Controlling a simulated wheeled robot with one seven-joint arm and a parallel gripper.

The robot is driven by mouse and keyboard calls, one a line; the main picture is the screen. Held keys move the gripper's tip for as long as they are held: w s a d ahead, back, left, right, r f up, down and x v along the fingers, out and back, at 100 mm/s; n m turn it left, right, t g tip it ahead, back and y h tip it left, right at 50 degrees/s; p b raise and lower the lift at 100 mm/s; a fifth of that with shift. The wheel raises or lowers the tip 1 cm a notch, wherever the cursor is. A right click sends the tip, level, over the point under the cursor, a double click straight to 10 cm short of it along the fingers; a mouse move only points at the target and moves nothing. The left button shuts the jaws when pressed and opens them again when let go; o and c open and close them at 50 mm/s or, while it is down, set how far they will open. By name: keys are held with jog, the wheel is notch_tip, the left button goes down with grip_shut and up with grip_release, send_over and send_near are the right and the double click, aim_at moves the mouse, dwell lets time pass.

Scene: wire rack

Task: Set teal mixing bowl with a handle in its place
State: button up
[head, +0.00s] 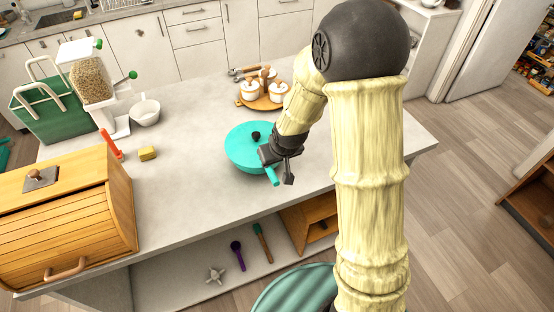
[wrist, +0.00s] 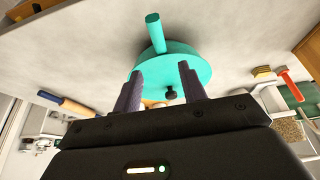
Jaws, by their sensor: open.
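The teal mixing bowl (head: 238,150) sits on the grey island counter, with a short teal handle (head: 272,176) pointing toward the front edge. A small dark knob (head: 256,136) shows over its top. My gripper (head: 280,160) is at the bowl's front right side, close to the handle, and hides part of the rim. In the wrist view the bowl (wrist: 185,66) lies beyond my two spread fingers (wrist: 160,80), with its handle (wrist: 155,33) pointing up and away. Nothing is held between the fingers. I cannot tell whether a finger touches the bowl.
A wooden tray (head: 275,104) with white jars stands behind the bowl. A white bowl (head: 145,112), yellow sponge (head: 148,153), grain dispenser (head: 88,78), green basket (head: 48,110) and wooden bread box (head: 70,215) are at left. A lower shelf (head: 180,280) holds utensils. The counter between is clear.

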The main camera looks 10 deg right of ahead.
jog(key=s+d+r+m, duration=0.1)
jog(key=s+d+r, duration=0.1)
jog(key=s, duration=0.3)
jog(key=s+d+r+m+g+h, duration=0.1)
jog(key=s+d+r, duration=0.2)
jog(key=s, duration=0.2)
jog(key=s+d+r+m+g, duration=0.1)
jog(key=s+d+r, duration=0.2)
jog(key=s, duration=0.3)
jog(key=shift+d, duration=0.25)
jog(key=shift+f, duration=0.1)
jog(key=shift+f+b, duration=0.35)
jog(key=shift+b, duration=0.1)
jog(key=shift+r, duration=0.1)
jog(key=shift+c, duration=0.6)
jog(key=shift+w, duration=0.15)
